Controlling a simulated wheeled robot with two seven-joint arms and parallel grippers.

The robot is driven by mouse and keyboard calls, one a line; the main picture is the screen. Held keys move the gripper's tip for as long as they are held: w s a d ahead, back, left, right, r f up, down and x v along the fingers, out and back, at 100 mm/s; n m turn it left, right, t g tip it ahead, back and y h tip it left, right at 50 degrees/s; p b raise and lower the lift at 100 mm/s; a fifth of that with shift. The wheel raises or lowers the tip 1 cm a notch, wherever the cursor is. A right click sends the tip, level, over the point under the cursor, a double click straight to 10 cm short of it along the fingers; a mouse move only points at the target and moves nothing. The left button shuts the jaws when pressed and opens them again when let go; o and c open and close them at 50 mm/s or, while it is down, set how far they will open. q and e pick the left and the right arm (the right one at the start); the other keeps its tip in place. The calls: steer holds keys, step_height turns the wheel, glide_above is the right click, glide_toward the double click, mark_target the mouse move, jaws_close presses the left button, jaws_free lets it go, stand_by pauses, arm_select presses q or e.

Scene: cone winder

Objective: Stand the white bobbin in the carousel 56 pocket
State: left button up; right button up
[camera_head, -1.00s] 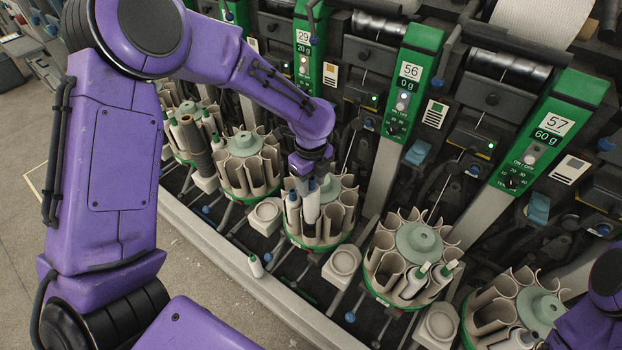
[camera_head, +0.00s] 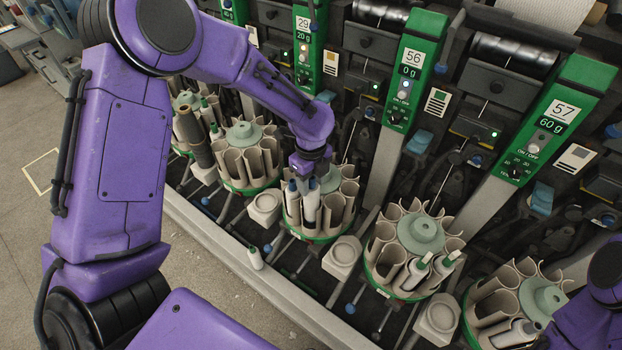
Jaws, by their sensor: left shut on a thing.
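My left gripper (camera_head: 307,170) is over the front of the carousel (camera_head: 345,200) left of the foot of the post marked 56 (camera_head: 409,72). It is shut on a white bobbin (camera_head: 312,207) with a blue tip, held upright at the carousel's front pockets. The gripper partly hides its top. I cannot tell whether its foot rests on the pocket floor. Another pale bobbin with a blue tip (camera_head: 292,203) stands close to its left in the same carousel. My right gripper is out of view; only part of my right arm shows at the lower right.
The carousel to the right (camera_head: 418,235) holds white bobbins with green tips. More carousels stand at left (camera_head: 243,135) and far right (camera_head: 541,297). Posts and machine housings crowd behind; the floor at left is clear.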

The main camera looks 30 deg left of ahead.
arm_select(q)
steer(key=shift+f+b, duration=0.85)
steer(key=shift+f, duration=1.4)
steer(key=shift+f, duration=0.3)
steer(key=shift+f+b, duration=0.45)
steer(key=shift+f, duration=0.1)
steer(key=o, duration=1.2)
step_height(320, 180, up, 10)
steer(key=shift+r+b, duration=0.25)
steer(key=shift+b, duration=0.35)
